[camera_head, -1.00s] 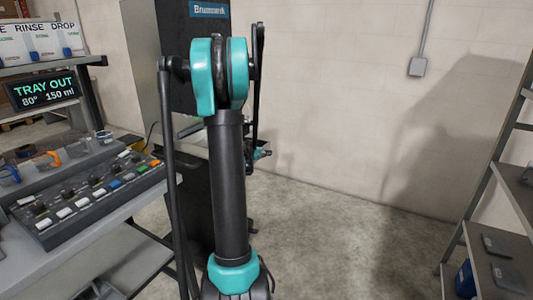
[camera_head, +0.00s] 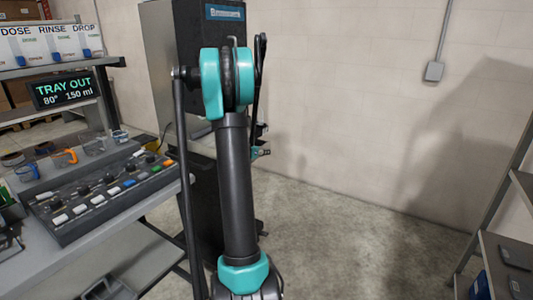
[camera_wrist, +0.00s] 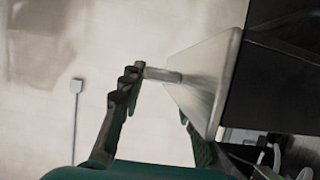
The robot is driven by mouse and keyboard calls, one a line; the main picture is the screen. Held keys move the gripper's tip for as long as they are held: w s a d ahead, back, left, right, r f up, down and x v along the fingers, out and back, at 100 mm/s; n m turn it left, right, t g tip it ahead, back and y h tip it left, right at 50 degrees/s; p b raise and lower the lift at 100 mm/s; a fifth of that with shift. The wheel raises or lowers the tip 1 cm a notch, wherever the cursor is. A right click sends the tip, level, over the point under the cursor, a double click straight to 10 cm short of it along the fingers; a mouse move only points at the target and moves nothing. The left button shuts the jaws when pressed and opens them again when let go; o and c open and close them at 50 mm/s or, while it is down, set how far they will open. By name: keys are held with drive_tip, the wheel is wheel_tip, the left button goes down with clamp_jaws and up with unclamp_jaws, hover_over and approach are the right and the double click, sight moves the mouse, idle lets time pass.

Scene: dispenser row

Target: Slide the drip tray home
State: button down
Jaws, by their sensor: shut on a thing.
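In the wrist view a pale metal piece, which looks like the drip tray (camera_wrist: 212,75), juts from a dark machine body. A short light bar, apparently its handle, sticks out to the left towards my gripper (camera_wrist: 158,95). My gripper's dark fingers are around this bar and shut on it; the exact contact is partly hidden. In the head view my arm covers most of the machine (camera_head: 205,160) and the tray; part of my gripper (camera_head: 261,153) shows right of the arm. The display (camera_head: 64,91) reads "TRAY OUT".
A grey bench holds a button panel (camera_head: 105,198) and cups such as an orange-handled one (camera_head: 63,158) at left. A shelf rack (camera_head: 505,255) stands at right. The floor between is clear.

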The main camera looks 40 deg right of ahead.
drive_tip(key=shift+w+a+f, duration=0.1)
drive_tip(key=shift+w+a, duration=0.45)
drive_tip(key=shift+w, duration=0.7)
drive_tip(key=shift+w+a+f, duration=0.1)
drive_tip(key=shift+w+a, duration=0.4)
drive_tip(key=shift+w, duration=0.8)
drive_tip(key=shift+w+a+f, duration=0.1)
drive_tip(key=shift+w+a, duration=0.45)
drive_tip(key=shift+w, duration=0.7)
drive_tip(key=shift+f, duration=0.2)
drive_tip(key=shift+w+a, duration=0.1)
drive_tip(key=shift+w, duration=0.1)
drive_tip(key=shift+w+a, duration=0.35)
drive_tip(key=shift+w, duration=0.4)
drive_tip(key=shift+w+a, duration=0.3)
drive_tip(key=shift+w, duration=0.45)
drive_tip(key=shift+w+a, duration=0.35)
drive_tip(key=shift+w, duration=0.4)
drive_tip(key=c, duration=1)
unclamp_jaws()
drive_tip(key=shift+w, duration=0.1)
drive_tip(key=shift+a, duration=0.1)
